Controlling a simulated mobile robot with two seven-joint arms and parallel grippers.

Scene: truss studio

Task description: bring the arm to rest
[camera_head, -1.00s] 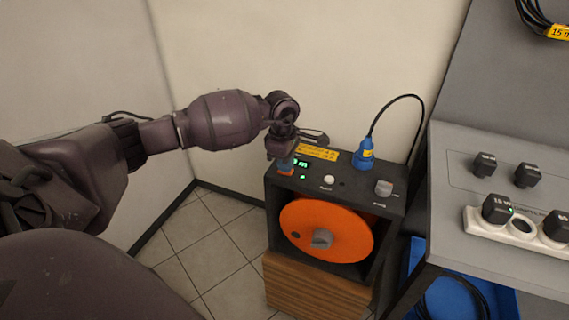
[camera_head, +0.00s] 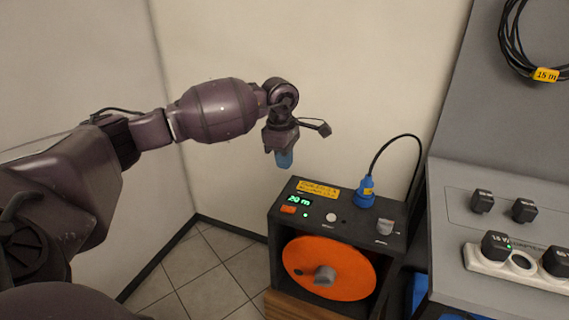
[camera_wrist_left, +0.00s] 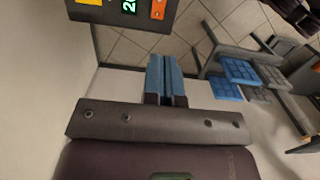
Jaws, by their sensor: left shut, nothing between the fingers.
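My left gripper (camera_head: 284,160) has blue fingertips pointing down and is shut and empty. It hangs in the air above and a little left of the black box with the orange reel (camera_head: 328,268). A clear gap lies between the fingertips and the box top. In the left wrist view the blue fingers (camera_wrist_left: 165,75) are together with nothing between them, and part of the box's panel (camera_wrist_left: 122,12) shows at the top left. My right gripper is in neither view.
The box top carries a green display (camera_head: 299,200), an orange switch (camera_head: 288,210), a white button (camera_head: 331,217), a grey knob (camera_head: 385,226) and a blue plug (camera_head: 365,192) with a black cable. A grey bench (camera_head: 450,262) with a power strip (camera_head: 490,266) stands right. Open floor lies left.

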